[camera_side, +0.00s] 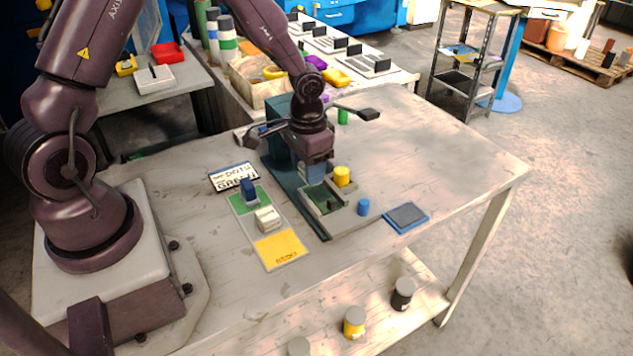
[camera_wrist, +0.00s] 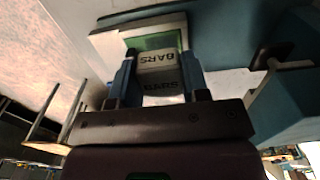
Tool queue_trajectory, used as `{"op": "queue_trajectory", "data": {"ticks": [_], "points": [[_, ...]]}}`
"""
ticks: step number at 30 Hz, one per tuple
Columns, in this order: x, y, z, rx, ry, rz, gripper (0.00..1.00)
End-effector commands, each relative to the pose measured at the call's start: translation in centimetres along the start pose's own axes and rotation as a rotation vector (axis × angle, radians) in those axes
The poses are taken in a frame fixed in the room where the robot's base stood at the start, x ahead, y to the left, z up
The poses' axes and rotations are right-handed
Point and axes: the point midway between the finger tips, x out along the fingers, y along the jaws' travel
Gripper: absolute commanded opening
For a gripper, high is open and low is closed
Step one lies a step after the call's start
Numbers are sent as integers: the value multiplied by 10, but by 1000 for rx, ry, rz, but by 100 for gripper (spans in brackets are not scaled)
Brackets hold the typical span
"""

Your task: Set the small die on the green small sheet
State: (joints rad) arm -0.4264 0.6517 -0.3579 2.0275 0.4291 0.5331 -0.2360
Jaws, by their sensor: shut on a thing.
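In the wrist view my gripper (camera_wrist: 158,62) is shut on a pale block-shaped die (camera_wrist: 158,78) marked "BARS", held between its two blue fingers. Beyond the die is a green surface (camera_wrist: 160,41) inside a pale frame. In the side view my gripper (camera_side: 316,173) points down over the framed bed of the dark teal press; its fingers hide the held die. Whether the die touches the bed is unclear. A green sheet (camera_side: 240,206) lies left of the press.
A yellow sheet (camera_side: 281,249) lies in front of the green one. A lettered card (camera_side: 233,177) lies behind. A blue-edged grey pad (camera_side: 406,217) lies right. The table's right side is clear.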

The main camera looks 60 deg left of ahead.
Motion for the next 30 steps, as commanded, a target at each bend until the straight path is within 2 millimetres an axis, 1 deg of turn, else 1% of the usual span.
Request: {"op": "queue_trajectory", "data": {"ticks": [1, 7, 9, 12, 15, 27, 28, 29, 30], "points": [[8, 0, -5, 0, -2, 1, 16], [20, -2, -16, -1, 0, 0, 16], [28, -2, -20, -1, -3, 1, 16], [43, -2, -19, 0, -3, 1, 16], [52, -3, -19, -1, -2, 0, 16], [57, -2, -19, 0, -1, 0, 16], [57, -3, -19, -1, -1, 0, 47], [57, -3, -19, -1, 0, 0, 53], [57, -3, -19, -1, 0, 0, 53]]}}
